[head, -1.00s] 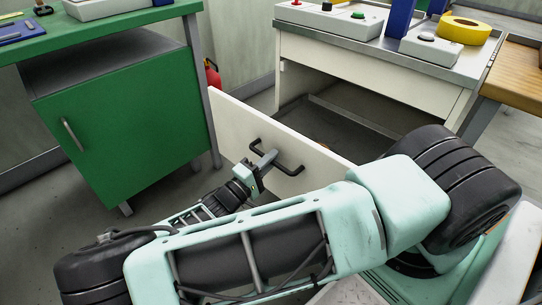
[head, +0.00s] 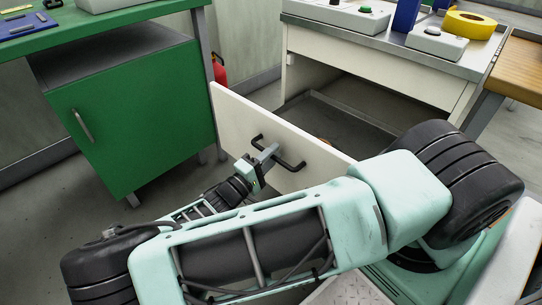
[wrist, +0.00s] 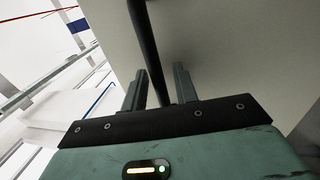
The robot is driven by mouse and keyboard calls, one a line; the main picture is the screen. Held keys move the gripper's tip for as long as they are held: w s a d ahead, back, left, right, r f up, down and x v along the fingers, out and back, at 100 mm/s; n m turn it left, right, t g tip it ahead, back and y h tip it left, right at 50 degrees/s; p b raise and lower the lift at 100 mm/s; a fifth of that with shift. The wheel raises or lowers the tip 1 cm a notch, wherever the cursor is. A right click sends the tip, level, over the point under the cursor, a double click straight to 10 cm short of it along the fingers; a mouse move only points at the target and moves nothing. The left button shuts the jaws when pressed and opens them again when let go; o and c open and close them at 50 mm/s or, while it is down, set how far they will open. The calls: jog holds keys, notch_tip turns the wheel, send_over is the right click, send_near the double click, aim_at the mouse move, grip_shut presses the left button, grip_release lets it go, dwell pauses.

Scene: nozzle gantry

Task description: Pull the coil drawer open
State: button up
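The coil drawer's white front panel (head: 228,111) stands well out from the white bench, and the drawer's dark inside (head: 335,118) shows behind it. A black bar handle (head: 291,165) is fixed to the front. My gripper (head: 266,157) is at the handle, with its fingers around the bar. In the wrist view the black handle bar (wrist: 149,50) runs between the two fingers of my gripper (wrist: 156,88), and the pale drawer front (wrist: 225,45) fills the right. The exact finger contact is hard to see.
A green cabinet (head: 130,120) stands to the left, with a red object (head: 219,70) behind its right leg. The white bench (head: 375,65) carries a control box and a yellow roll (head: 468,25). A wooden-topped table (head: 517,68) is at the right.

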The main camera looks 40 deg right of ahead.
jog(key=v, duration=1.7)
jog(key=shift+a+p, duration=0.25)
jog(key=shift+p, duration=0.05)
jog(key=shift+f, duration=0.1)
jog(key=s+a+r+n+g+y, duration=0.2)
jog(key=s+r+n+y, duration=0.1)
jog(key=s+r+y, duration=0.65)
jog(key=s+a+r+n+g+y, duration=0.1)
jog(key=s+r+n+y, duration=0.2)
jog(key=s+r+y, duration=0.65)
notch_tip(320, 180, up, 30)
jog(key=w+y+p, duration=0.1)
jog(key=w+p, duration=0.1)
jog(key=p, duration=2.3)
jog(key=shift+f+y+p, duration=0.2)
jog(key=shift+y+p, duration=0.1)
jog(key=shift+p, duration=0.1)
